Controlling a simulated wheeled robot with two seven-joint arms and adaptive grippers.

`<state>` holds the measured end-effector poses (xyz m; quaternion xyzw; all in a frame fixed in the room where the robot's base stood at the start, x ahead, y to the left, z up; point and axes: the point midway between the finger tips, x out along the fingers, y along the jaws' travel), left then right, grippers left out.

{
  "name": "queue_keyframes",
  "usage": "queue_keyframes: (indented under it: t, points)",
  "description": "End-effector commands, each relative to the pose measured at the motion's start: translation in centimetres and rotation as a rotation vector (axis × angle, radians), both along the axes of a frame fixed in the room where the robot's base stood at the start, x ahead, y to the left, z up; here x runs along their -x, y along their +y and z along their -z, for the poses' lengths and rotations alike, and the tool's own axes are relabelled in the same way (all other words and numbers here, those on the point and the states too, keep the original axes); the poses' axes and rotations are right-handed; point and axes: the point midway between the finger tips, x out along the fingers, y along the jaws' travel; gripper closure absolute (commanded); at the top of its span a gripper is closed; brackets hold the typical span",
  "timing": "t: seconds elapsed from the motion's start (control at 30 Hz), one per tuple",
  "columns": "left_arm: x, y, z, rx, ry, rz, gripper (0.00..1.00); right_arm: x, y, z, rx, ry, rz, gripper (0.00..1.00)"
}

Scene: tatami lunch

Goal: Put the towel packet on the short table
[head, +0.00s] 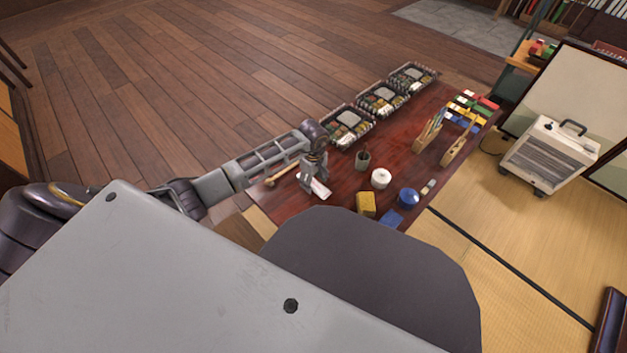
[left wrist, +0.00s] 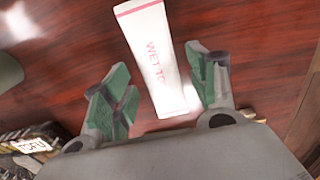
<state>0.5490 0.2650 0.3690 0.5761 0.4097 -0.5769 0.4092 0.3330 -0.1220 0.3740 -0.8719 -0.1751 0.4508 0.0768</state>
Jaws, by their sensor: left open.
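The towel packet (left wrist: 152,48) is a long white packet with a pink stripe and red lettering "WET TO…". It lies on the dark red wooden table (head: 398,158), near its left end in the head view, where the packet (head: 320,188) is partly hidden by my gripper. My left gripper (left wrist: 165,78) is open, with one green-padded finger on each side of the packet's near part; I cannot tell whether they touch it. In the head view the left gripper (head: 312,172) points down at the packet. My right gripper is in neither view.
Three packed lunch boxes (head: 347,126) line the table's far edge. A white heater (head: 550,153) stands on the tatami.

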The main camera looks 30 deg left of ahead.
Motion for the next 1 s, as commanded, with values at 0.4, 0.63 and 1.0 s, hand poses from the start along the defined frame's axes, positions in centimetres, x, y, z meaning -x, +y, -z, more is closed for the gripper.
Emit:
queue_keyframes:
  t: [0.4, 0.63, 1.0]
  points:
    - [-0.1, 0.1, -5.1, -0.001, -0.003, 0.0, 0.42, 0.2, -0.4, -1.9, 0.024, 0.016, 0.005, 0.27]
    - [-0.1, 0.1, -8.2, -0.002, -0.004, 0.0, 0.42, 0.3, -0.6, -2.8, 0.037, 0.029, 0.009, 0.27]
    - [0.0, 0.0, -11.3, 0.0, -0.001, 0.0, 0.42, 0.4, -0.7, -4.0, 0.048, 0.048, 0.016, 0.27]
